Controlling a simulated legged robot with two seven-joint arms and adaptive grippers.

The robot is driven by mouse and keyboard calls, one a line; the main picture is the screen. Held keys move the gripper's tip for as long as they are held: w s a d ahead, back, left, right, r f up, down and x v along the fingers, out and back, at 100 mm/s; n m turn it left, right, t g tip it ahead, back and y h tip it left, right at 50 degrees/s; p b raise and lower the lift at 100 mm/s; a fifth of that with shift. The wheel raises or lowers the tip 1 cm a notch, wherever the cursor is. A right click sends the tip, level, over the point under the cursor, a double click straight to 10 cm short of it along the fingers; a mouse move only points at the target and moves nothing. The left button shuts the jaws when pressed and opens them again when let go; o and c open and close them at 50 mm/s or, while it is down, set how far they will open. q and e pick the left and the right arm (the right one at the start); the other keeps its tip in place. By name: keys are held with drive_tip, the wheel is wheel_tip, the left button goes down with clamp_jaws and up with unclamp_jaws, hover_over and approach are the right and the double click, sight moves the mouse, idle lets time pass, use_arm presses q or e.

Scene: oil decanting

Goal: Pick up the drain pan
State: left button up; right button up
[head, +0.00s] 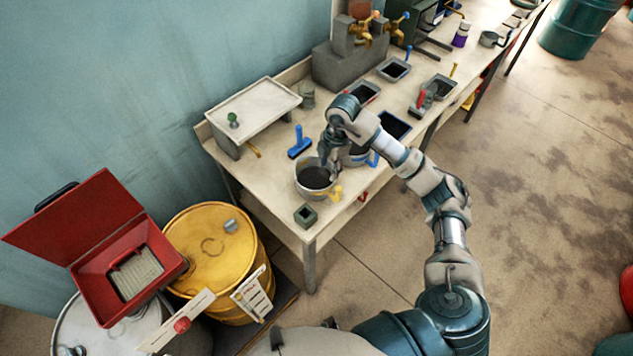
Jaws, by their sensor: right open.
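A round metal pan (315,179) with a dark inside and a yellow handle stands near the front end of the workbench; I take it for the drain pan, though I cannot be sure. My right gripper (334,171) is open and points down at the pan's right rim, with its fingers close to the rim. Whether they touch it, I cannot tell. My wrist and forearm hide part of the bench behind the pan. My left gripper is not in view.
The workbench (267,190) also holds a blue-handled tool (300,143) behind the pan, a small green-grey box (305,215) in front, a raised white stand (255,108) and several dark-bottomed trays. A yellow drum (212,248) and an open red box (125,262) stand at left.

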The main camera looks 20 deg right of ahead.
drive_tip(key=d+m+h, duration=0.1)
drive_tip(key=d, duration=0.3)
approach(338, 194)
drive_tip(key=f, duration=0.2)
drive_tip(key=w+f, duration=0.1)
drive_tip(key=f, duration=0.2)
drive_tip(key=shift+w+d+f+p, duration=0.2)
drive_tip(key=shift+w+f+p, duration=0.05)
drive_tip(key=shift+f+p, duration=0.15)
drive_tip(key=shift+a+f, duration=0.1)
drive_tip(key=shift+f, duration=0.45)
wheel_tip(338, 194, down, 5)
drive_tip(key=shift+s+f+p, duration=0.1)
drive_tip(key=shift+s+p, duration=0.1)
drive_tip(key=shift+p, duration=0.45)
clamp_jaws()
